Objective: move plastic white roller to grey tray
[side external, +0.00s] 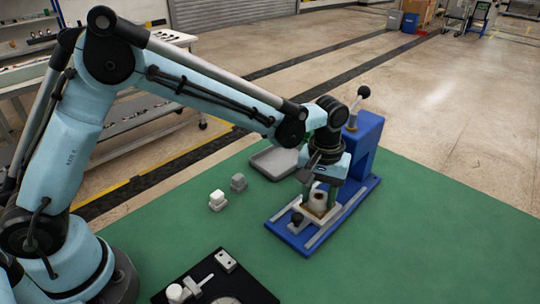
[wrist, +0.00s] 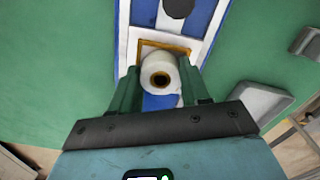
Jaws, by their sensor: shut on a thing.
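The white plastic roller (wrist: 159,66) shows in the wrist view as a white cylinder with a dark, brass-ringed hole, between the two green fingers of my gripper (wrist: 161,90). My gripper is shut on it. In the side view my gripper (side external: 321,190) points down at the blue fixture, and the roller (side external: 318,199) is partly hidden by the fingers. The roller is at the pale, brass-edged seat; I cannot tell whether it still touches it. The grey tray (side external: 268,163) lies on the green table behind and left of the fixture, partly behind my arm.
The blue fixture (side external: 361,150) has a tall block and a black-knobbed lever beside my gripper. Two small blocks, one white (side external: 216,203) and one grey (side external: 238,184), stand left of it. A black plate (side external: 240,287) with parts lies at the front. Green table at right is clear.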

